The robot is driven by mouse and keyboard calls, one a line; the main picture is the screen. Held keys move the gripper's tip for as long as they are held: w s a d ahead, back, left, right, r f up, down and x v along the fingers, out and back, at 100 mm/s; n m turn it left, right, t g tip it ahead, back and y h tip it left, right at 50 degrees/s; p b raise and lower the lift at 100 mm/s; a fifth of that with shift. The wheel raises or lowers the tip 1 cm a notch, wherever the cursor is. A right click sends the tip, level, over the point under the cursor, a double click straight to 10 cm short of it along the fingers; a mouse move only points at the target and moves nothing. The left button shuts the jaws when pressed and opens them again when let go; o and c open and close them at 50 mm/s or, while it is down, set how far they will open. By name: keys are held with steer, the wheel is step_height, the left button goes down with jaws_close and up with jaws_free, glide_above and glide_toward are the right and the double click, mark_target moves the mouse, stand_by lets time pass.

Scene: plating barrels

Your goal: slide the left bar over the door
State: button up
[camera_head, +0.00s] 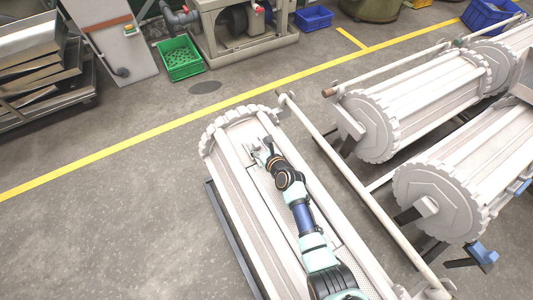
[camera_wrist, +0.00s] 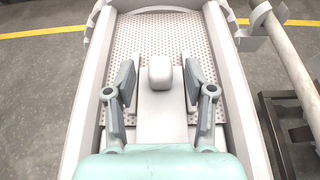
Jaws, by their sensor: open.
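The near white plating barrel (camera_head: 240,215) lies lengthwise under my arm, its toothed end at the far side. A perforated panel, apparently the door, (camera_wrist: 125,40) spans its top in the wrist view. A pale block-like knob (camera_wrist: 160,73) stands on a smooth plate (camera_wrist: 160,118) over this panel. My gripper (camera_head: 260,150) is low over the barrel's far part. In the wrist view my gripper (camera_wrist: 159,75) is open, one finger on each side of the knob, with visible gaps. Long smooth edges run along both sides; I cannot tell which one is the left bar.
A long pole (camera_head: 350,175) runs along the barrel's right side and also shows in the wrist view (camera_wrist: 290,60). More white barrels (camera_head: 415,105) stand on the right. A green crate (camera_head: 180,60) and machinery are at the back.

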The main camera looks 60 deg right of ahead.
steer(key=v, duration=0.9)
steer(key=shift+s+a+r, duration=0.15)
steer(key=shift+s+a, duration=0.05)
steer(key=shift+s, duration=0.05)
